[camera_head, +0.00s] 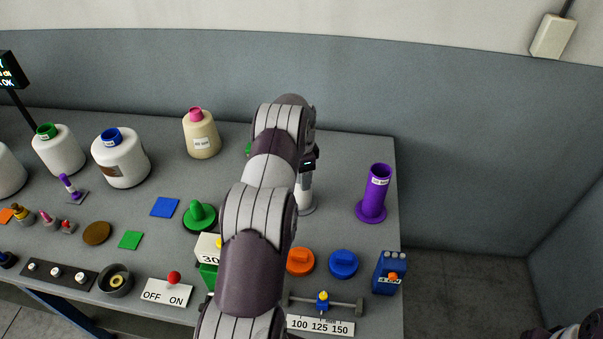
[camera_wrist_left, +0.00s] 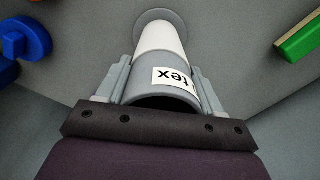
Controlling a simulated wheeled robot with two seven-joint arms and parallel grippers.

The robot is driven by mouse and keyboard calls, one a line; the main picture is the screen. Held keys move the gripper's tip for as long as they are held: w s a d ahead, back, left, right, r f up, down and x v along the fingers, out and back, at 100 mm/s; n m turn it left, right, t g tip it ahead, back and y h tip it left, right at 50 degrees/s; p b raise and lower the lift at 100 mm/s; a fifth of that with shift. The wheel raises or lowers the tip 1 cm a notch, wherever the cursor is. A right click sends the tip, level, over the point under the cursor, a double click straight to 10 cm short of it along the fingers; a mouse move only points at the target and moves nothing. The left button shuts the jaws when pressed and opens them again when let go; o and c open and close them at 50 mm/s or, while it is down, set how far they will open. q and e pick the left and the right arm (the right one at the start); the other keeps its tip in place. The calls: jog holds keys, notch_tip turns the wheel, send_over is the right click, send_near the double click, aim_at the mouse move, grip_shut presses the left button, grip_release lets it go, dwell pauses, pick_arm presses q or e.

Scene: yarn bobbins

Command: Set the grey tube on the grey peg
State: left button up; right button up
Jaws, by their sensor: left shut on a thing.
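My left gripper (camera_wrist_left: 161,85) is shut on the grey tube (camera_wrist_left: 158,98), which carries a white label reading "tex". In the wrist view the tube lies in line with a pale post (camera_wrist_left: 160,38) that rises from a round grey base (camera_wrist_left: 168,17), apparently the grey peg. Whether the tube is around the post or only in front of it, I cannot tell. In the head view my left arm hides most of the tube. The pale post (camera_head: 304,190) and its base (camera_head: 306,210) show just right of the arm. My right gripper is out of view.
A purple tube (camera_head: 377,190) stands upright to the right on a purple base. Orange (camera_head: 300,262) and blue (camera_head: 344,264) knobbed discs and a blue box (camera_head: 389,273) stand nearer the front. White and cream bottles (camera_head: 201,135) stand at the back left.

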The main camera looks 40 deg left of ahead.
pick_arm(q)
jog(key=o, duration=1.4)
jog(key=shift+r, duration=0.1)
notch_tip(320, 180, up, 12)
jog(key=p, duration=0.7)
jog(key=shift+r, duration=0.25)
